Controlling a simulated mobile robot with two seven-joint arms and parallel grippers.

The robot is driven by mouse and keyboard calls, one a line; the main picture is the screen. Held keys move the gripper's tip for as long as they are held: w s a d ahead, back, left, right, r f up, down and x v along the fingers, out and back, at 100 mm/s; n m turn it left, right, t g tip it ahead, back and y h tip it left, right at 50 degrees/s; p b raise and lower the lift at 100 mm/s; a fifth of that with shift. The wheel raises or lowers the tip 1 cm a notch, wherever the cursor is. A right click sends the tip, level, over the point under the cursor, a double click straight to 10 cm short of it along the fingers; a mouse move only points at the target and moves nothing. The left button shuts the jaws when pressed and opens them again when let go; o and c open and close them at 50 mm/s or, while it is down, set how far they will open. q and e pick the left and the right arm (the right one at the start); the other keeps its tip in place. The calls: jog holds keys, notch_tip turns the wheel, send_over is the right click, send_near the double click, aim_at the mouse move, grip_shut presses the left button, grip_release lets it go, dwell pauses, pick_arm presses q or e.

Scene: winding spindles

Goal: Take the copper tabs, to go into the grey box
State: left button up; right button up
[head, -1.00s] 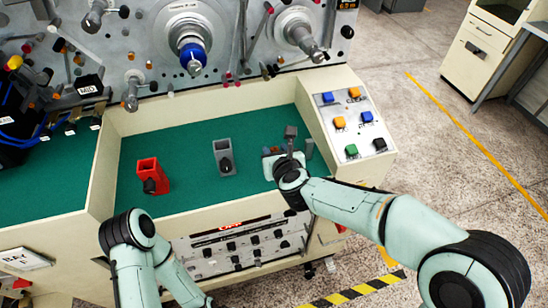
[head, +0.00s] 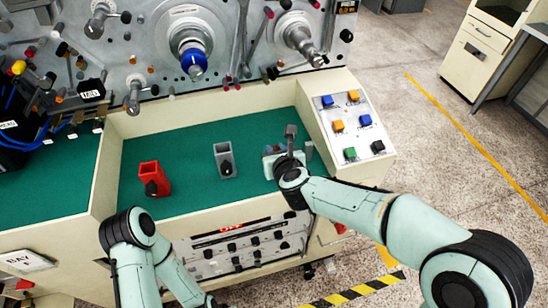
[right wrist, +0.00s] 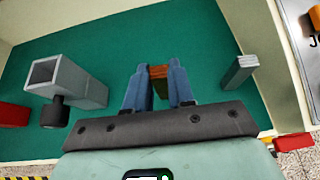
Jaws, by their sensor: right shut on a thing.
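My right gripper (right wrist: 158,82) is shut on a small stack of copper tabs (right wrist: 159,71), pinched between its two blue fingers. In the head view this gripper (head: 273,152) is at the right part of the green surface, and its wrist partly hides the tabs. I cannot tell whether the tabs touch the surface. The grey box (head: 225,160) stands open-topped to the left of the gripper, apart from it. It also shows at left in the right wrist view (right wrist: 82,84). My left arm shows at lower left in the head view; its gripper is not in view.
A red box (head: 151,174) stands left of the grey one. A small grey stack (right wrist: 240,70) stands right of the gripper. A cream rim (head: 215,211) borders the green surface (head: 190,145). A button panel (head: 352,122) is at right, and spindles (head: 194,62) are behind.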

pick_arm(q)
jog(key=shift+w+r+p, duration=0.25)
jog(key=shift+r+p, duration=0.15)
jog(key=shift+r, duration=0.1)
jog(key=shift+w+r+p, duration=0.2)
jog(key=shift+r+p, duration=0.15)
jog(key=shift+r, duration=0.15)
pick_arm(e)
jog(key=shift+r, duration=1.3)
jog(key=shift+s+d+f, duration=0.1)
jog(key=shift+s+d, duration=0.05)
jog(key=shift+s, duration=0.35)
pick_arm(q)
jog(key=f+b, duration=0.1)
jog(key=s+f+b, duration=0.1)
jog(key=f+b, duration=0.1)
jog(key=shift+s+f, duration=0.3)
jog(key=shift+f, duration=0.05)
pick_arm(e)
jog(key=s+d, duration=0.3)
jog(key=s, duration=0.7)
jog(key=shift+s, duration=0.3)
